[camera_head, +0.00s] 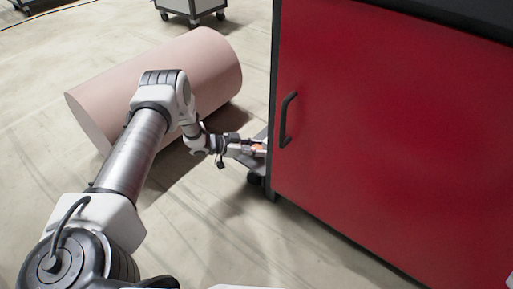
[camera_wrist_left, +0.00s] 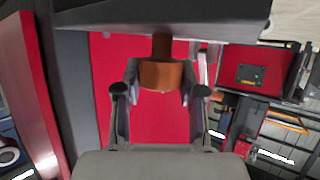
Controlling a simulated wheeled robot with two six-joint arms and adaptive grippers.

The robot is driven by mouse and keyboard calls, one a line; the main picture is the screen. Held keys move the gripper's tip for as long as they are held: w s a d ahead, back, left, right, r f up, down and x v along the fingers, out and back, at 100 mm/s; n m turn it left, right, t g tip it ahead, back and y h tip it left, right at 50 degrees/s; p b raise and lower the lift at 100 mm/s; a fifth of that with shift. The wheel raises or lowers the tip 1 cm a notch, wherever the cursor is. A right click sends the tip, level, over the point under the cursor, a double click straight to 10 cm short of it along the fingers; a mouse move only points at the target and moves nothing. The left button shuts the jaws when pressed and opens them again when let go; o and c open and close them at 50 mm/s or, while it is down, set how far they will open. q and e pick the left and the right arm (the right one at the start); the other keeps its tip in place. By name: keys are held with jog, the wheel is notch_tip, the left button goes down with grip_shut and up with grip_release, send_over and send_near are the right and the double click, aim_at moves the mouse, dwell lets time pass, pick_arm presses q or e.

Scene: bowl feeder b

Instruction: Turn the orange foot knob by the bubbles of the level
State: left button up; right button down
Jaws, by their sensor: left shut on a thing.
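The orange foot knob (camera_wrist_left: 162,75) hangs on a short brown stem under a dark grey part in the left wrist view. No level or bubbles can be made out in either view. My right gripper is not in view.
The red cabinet (camera_head: 395,130) with a black handle (camera_head: 288,118) fills the right side. A large pink cylinder (camera_head: 205,65) lies on the floor behind my left arm. Bare floor (camera_head: 240,240) lies in front.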

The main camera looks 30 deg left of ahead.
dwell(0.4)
pick_arm(q)
jog(key=o, duration=1.2)
jog(key=shift+c, duration=0.2)
jog(key=v, duration=1.2)
jog(key=shift+f, duration=0.15)
